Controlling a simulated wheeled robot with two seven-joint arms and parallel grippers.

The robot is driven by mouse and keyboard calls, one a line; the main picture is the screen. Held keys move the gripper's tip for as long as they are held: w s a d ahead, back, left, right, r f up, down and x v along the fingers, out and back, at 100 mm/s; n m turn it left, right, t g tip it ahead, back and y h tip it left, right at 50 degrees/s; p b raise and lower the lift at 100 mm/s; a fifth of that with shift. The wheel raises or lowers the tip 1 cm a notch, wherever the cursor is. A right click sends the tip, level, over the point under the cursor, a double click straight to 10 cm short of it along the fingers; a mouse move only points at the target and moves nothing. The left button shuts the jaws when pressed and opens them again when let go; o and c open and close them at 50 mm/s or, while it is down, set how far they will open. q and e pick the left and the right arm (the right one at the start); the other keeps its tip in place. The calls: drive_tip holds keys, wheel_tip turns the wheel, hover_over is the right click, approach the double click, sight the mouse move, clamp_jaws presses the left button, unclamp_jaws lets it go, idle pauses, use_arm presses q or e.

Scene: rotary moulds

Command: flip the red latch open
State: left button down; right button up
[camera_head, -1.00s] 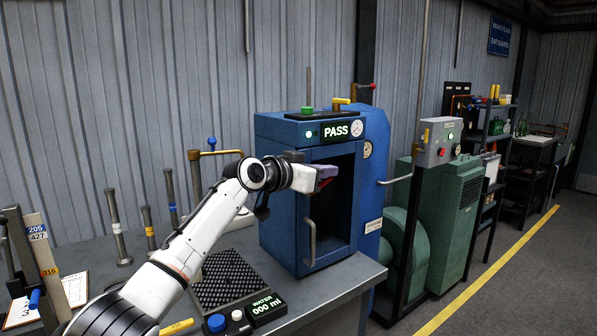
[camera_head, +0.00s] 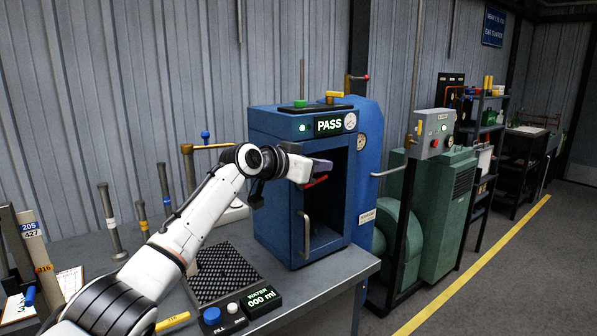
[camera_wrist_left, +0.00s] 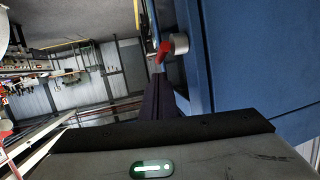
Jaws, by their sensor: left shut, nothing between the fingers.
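The red latch (camera_head: 317,181) is on the blue cabinet (camera_head: 280,125), at the upper left of its dark front. My left gripper (camera_head: 322,165) is shut and empty, with its fingertips just above the latch in the head view. In the left wrist view, the red latch (camera_wrist_left: 164,50) with its grey round pivot stands out from the blue cabinet wall (camera_wrist_left: 245,60). The dark fingers (camera_wrist_left: 160,98) end close to the latch there; I cannot tell whether they touch it. The gripper covers part of the latch's surroundings. My right gripper is not in view.
The cabinet has a grey handle (camera_head: 307,236) and a lit PASS display (camera_head: 328,125). A dark mesh mat (camera_head: 222,272) and a WATER readout (camera_head: 262,297) are on the bench. Upright metal rods stand at left. Green machinery (camera_head: 446,210) is at right.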

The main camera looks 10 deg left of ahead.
use_arm(q)
drive_tip(key=s+r+b, duration=0.1)
drive_tip(key=s+r, duration=0.2)
drive_tip(key=r, duration=1)
drive_tip(key=shift+s+d+r, duration=0.15)
drive_tip(key=shift+s+r, duration=0.05)
drive_tip(key=shift+s, duration=0.05)
